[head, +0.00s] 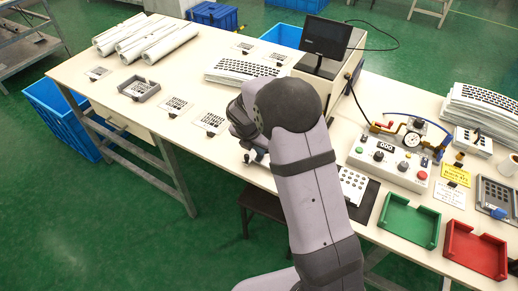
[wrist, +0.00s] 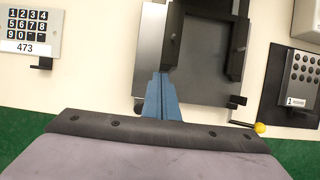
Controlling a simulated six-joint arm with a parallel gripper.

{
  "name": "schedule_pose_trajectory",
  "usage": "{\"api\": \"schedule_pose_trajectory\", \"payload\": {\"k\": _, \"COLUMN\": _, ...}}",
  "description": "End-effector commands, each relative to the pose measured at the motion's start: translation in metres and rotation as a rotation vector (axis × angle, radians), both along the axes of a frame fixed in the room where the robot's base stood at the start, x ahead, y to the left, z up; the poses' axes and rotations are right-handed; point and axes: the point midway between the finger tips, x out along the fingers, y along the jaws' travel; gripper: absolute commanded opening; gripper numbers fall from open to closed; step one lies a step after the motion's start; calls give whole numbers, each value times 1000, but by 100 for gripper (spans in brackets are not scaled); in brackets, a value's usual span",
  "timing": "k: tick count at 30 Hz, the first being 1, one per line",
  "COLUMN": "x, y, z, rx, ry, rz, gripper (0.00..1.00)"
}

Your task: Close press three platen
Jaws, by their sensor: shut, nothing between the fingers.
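In the wrist view a dark grey press (wrist: 205,88) with a flat plate and two dark upright bars fills the upper middle. I cannot read a number on it, so I cannot tell whether it is press three. A thin lever with a yellow ball knob (wrist: 259,128) sticks out at its lower right. My gripper (wrist: 162,76) is shut and empty, its blue fingers over the left part of the press. I cannot tell whether they touch it. In the head view my arm hides the gripper and most of the press.
A keypad panel marked 473 (wrist: 28,30) lies left of the press, and a dark keypad fixture (wrist: 300,78) right. In the head view a control box (head: 395,165), a green tray (head: 408,222) and a red tray (head: 475,250) stand right of my arm. A monitor (head: 325,37) stands behind.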

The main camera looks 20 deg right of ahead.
Motion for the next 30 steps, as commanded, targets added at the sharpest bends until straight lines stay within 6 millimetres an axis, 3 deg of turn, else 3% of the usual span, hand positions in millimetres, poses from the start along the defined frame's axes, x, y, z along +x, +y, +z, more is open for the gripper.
{"api": "schedule_pose_trajectory", "payload": {"k": 5, "x": 12, "y": -12, "z": 4, "rx": 0, "ry": 2, "rz": -4, "gripper": 0}}
{"api": "schedule_pose_trajectory", "payload": {"k": 22, "x": 86, "y": -87, "z": 0, "rx": -2, "ry": 0, "rz": -5, "gripper": 0}}
{"api": "schedule_pose_trajectory", "payload": {"k": 30, "x": 98, "y": -100, "z": -1, "rx": 0, "ry": 2, "rz": -2, "gripper": 0}}
